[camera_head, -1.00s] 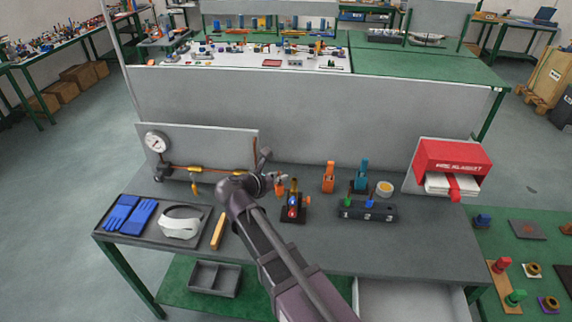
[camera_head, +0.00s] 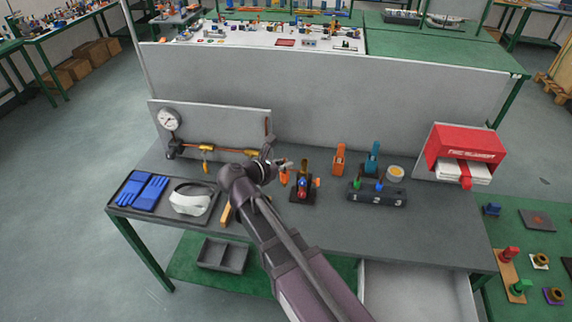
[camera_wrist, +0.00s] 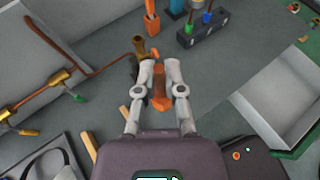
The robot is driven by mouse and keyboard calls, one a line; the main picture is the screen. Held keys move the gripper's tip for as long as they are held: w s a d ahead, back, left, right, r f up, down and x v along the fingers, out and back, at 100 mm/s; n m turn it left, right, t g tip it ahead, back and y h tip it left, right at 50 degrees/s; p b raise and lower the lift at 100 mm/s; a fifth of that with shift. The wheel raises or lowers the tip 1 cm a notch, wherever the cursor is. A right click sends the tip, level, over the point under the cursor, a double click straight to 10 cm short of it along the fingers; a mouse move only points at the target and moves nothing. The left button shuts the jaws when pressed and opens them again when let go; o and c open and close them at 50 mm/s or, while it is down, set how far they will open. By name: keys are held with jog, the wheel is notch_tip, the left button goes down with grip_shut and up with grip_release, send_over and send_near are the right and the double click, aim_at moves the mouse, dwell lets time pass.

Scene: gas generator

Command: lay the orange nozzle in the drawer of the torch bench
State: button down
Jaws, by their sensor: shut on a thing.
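My gripper (camera_head: 284,166) is shut on the orange nozzle (camera_head: 284,179), above the bench top just left of the standing torch (camera_head: 303,188). In the wrist view the nozzle (camera_wrist: 160,90) sits between the two fingertips (camera_wrist: 165,82), and nothing else is gripped. The drawer (camera_head: 418,292) of the grey torch bench (camera_head: 345,235) stands open at the front right, and the part of it in view is empty. It also shows at the right of the wrist view (camera_wrist: 262,112), to the right of my gripper and well apart from it.
A gauge pipe (camera_head: 228,153), goggles (camera_head: 192,200) and blue gloves (camera_head: 143,192) are at left. The bench top above the drawer is clear.

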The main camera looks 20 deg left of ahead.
aim_at(284, 173)
jog(key=shift+f, duration=0.1)
notch_tip(284, 173, down, 4)
jog(key=b, duration=0.4)
jog(key=shift+f+b, duration=0.2)
jog(key=shift+b, duration=0.1)
jog(key=shift+a, duration=0.1)
